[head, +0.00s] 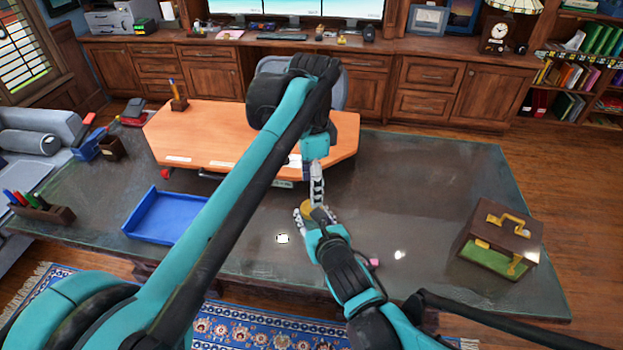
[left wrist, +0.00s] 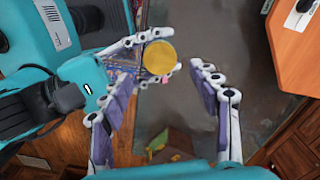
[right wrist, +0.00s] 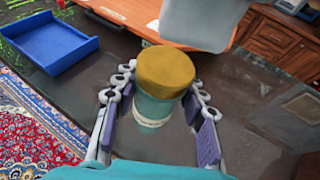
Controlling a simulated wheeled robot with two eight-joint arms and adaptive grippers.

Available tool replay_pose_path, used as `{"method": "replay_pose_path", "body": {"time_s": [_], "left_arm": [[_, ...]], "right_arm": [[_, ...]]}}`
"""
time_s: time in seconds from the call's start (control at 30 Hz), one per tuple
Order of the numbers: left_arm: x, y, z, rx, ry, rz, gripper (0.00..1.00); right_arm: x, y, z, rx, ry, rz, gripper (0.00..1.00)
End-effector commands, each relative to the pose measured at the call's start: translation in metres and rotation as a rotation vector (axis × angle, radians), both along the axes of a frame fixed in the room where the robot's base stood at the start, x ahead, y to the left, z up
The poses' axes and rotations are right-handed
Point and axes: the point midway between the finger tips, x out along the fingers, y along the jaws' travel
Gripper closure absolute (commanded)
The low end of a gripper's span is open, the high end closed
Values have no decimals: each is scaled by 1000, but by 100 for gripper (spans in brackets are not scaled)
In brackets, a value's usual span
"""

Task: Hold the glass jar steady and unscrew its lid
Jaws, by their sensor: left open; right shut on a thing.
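The glass jar (right wrist: 153,108) is greenish with a pale label, and its gold lid (right wrist: 166,70) sits on top. My right gripper (right wrist: 158,95) is shut around the jar's body, below the lid. In the head view the lid (head: 307,208) shows between the fingers of my right gripper (head: 312,211), and the jar is mostly hidden. My left gripper (head: 317,182) points down just above and behind the jar. In the left wrist view my left gripper (left wrist: 172,74) is open and empty, with the lid (left wrist: 160,57) ahead of its fingertips, apart from them.
The dark glossy desk (head: 420,190) carries a blue tray (head: 168,216) at left, a brown box (head: 500,240) at right, and an orange desk mat or top (head: 190,135) behind. A pen holder (head: 42,208) stands far left. The desk between jar and box is mostly clear.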

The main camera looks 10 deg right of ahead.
Motion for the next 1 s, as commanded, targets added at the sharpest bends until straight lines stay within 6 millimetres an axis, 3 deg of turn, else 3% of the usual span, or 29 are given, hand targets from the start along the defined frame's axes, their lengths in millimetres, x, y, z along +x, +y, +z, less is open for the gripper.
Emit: {"method": "replay_pose_path", "body": {"time_s": [0.2,0.4,0.77,0.8,1.0], "left_arm": [[-1,0,-36,0,0,-2,38],[-1,0,-60,0,0,-3,38],[-1,0,-68,0,0,-4,38],[-1,0,-68,0,0,-4,41],[-1,0,-68,0,0,-4,90]], "right_arm": [[0,0,0,0,-1,0,100],[0,0,0,0,-1,0,100],[0,0,0,0,0,0,100],[0,0,0,0,-1,0,100],[0,0,0,0,-1,0,100]]}}
